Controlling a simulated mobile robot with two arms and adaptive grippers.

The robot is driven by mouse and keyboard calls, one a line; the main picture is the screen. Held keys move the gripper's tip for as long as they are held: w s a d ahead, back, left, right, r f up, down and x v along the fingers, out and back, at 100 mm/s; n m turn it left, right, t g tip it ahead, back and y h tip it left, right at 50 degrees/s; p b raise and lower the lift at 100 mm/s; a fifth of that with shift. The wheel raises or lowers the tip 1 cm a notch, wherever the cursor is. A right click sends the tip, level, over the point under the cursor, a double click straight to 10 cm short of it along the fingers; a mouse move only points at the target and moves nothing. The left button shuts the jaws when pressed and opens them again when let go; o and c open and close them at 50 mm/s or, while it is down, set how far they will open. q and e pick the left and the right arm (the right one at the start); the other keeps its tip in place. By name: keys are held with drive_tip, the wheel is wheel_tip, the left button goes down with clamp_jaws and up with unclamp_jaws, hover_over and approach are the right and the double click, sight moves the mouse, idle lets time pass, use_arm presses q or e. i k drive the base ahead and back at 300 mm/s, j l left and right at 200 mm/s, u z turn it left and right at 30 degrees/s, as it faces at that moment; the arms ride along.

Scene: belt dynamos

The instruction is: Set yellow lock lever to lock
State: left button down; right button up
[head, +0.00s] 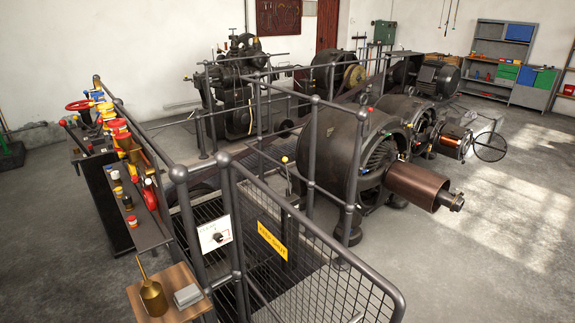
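Several small yellow parts (101,105) sit among red and black fittings on the long dark bench at the left; I cannot tell whether one is the lever. Neither of my grippers shows in this view.
Grey railings (313,150) surround dark belt machinery (330,150). A small wooden shelf (200,306) holds a brass oil can (152,297) and a grey box (187,296). Open floor (490,250) lies at the right.

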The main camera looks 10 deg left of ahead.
sight(285, 159)
drive_tip(key=l+u, duration=0.3)
drive_tip(key=l, duration=1.85)
drive_tip(key=i+l+u, duration=0.25)
drive_tip(key=i+l, duration=0.45)
drive_tip(key=i, duration=0.2)
drive_tip(key=i+l+u, duration=0.3)
drive_tip(key=i+l, duration=0.5)
drive_tip(key=i+l+u, duration=0.1)
drive_tip(key=i, duration=1)
